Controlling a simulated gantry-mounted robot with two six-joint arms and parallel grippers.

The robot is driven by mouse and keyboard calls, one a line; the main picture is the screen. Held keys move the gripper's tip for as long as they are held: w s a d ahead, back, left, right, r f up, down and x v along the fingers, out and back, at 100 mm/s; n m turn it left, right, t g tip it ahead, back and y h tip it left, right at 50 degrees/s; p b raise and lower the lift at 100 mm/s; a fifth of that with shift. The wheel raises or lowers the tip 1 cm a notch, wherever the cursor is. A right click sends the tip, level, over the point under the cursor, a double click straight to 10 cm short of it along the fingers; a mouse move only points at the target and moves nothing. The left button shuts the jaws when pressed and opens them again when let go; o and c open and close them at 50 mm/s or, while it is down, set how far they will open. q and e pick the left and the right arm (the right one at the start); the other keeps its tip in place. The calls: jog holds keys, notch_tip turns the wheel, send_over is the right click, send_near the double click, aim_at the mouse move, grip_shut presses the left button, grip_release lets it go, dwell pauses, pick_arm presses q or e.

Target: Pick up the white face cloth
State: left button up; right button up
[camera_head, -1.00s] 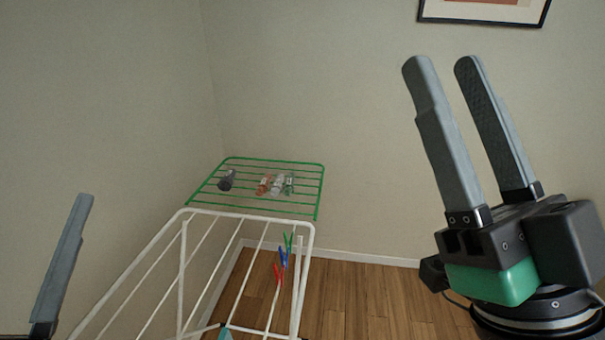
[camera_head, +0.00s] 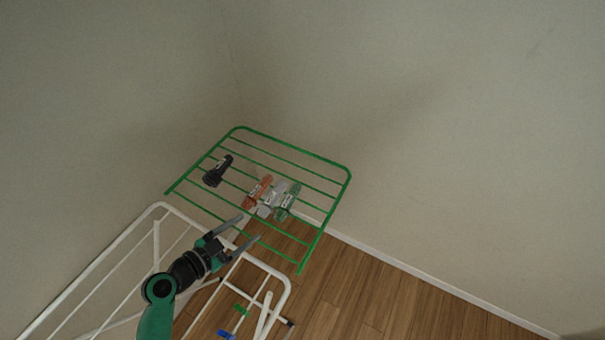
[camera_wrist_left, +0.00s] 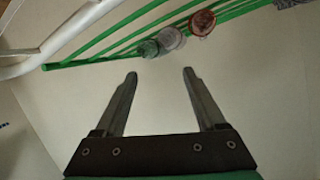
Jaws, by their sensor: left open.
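The white face cloth (camera_head: 271,198) lies rolled on the green wire shelf (camera_head: 292,147), between an orange-red rolled cloth (camera_head: 258,190) and a green one (camera_head: 287,203). It also shows in the left wrist view (camera_wrist_left: 172,40), past the fingertips. My left gripper (camera_head: 250,227) is open and empty, just in front of the shelf's near side and apart from the white cloth. Its two fingers also show in the left wrist view (camera_wrist_left: 160,74). My right gripper is out of view.
A dark rolled cloth (camera_head: 217,171) lies farther left on the shelf. A white drying rack (camera_head: 92,265) stands in front, with green (camera_head: 242,310) and blue (camera_head: 227,335) pegs low down. Walls stand behind the shelf. The shelf's right part is clear.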

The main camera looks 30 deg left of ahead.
aim_at(260, 215)
pick_arm(q)
jog(key=shift+n+y, duration=0.4)
jog(key=shift+n, duration=0.1)
jog(key=s, duration=0.1)
jog(key=s+a, duration=0.1)
jog(key=s, duration=0.1)
jog(key=shift+s+a+f, duration=0.3)
jog(key=shift+a+f, duration=0.05)
jog(key=shift+a, duration=0.05)
jog(key=b+x, duration=0.1)
jog(key=x, duration=0.1)
jog(key=b+x, duration=0.1)
jog(key=b, duration=0.1)
jog(key=shift+w+f+b, duration=0.3)
jog(key=shift+f, duration=0.05)
jog(key=x, duration=0.2)
jog(key=shift+w+r, duration=0.2)
jog(key=shift+w, duration=0.15)
jog(key=b+x, duration=0.1)
jog(key=x, duration=0.4)
jog(key=shift+w+a+f, duration=0.15)
jog(key=shift+w+f, duration=0.1)
jog(key=shift+w, duration=0.1)
grip_shut()
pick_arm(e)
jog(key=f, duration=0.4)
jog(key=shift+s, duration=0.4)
